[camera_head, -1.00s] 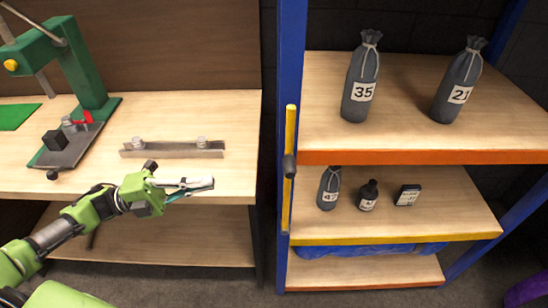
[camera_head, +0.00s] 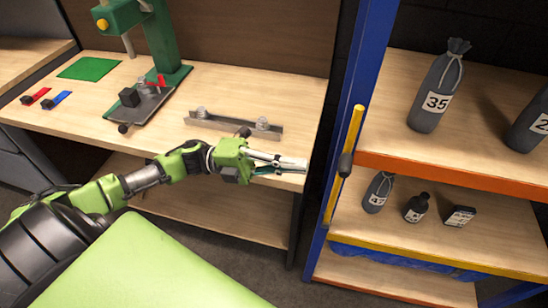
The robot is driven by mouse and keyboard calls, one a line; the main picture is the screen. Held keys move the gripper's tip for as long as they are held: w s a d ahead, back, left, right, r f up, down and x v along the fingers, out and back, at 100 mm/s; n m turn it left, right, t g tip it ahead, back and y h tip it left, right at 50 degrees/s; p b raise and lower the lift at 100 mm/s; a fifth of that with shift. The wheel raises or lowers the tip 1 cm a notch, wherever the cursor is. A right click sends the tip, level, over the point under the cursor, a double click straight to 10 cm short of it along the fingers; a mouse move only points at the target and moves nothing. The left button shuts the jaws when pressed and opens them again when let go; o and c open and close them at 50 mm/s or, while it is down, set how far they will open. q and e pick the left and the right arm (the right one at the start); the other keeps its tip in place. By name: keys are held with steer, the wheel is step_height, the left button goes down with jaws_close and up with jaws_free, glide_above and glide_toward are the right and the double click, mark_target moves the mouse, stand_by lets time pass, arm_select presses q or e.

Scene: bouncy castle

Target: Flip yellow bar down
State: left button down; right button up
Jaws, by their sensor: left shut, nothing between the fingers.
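The yellow bar (camera_head: 354,130) stands upright along the front of the blue shelf post, with a dark knob (camera_head: 345,165) at its middle. A lower yellow length (camera_head: 333,203) continues below the knob. My left gripper (camera_head: 306,165) is shut and empty. It points right, in front of the workbench's right edge, to the left of the bar and apart from it in the picture. My right gripper does not show.
The workbench (camera_head: 290,85) holds a green press (camera_head: 160,40) and a metal bracket (camera_head: 225,125). The orange-edged shelf (camera_head: 460,181) bears a grey bag marked 35 (camera_head: 440,85). Smaller bottles stand on the shelf below.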

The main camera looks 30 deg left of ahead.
arm_select(q)
steer(key=p+x, duration=0.1)
steer(key=x, duration=0.4)
steer(key=shift+w+d+p, duration=0.1)
steer(key=shift+d+p, duration=0.25)
steer(key=shift+d, duration=0.05)
steer(key=shift+r, duration=0.1)
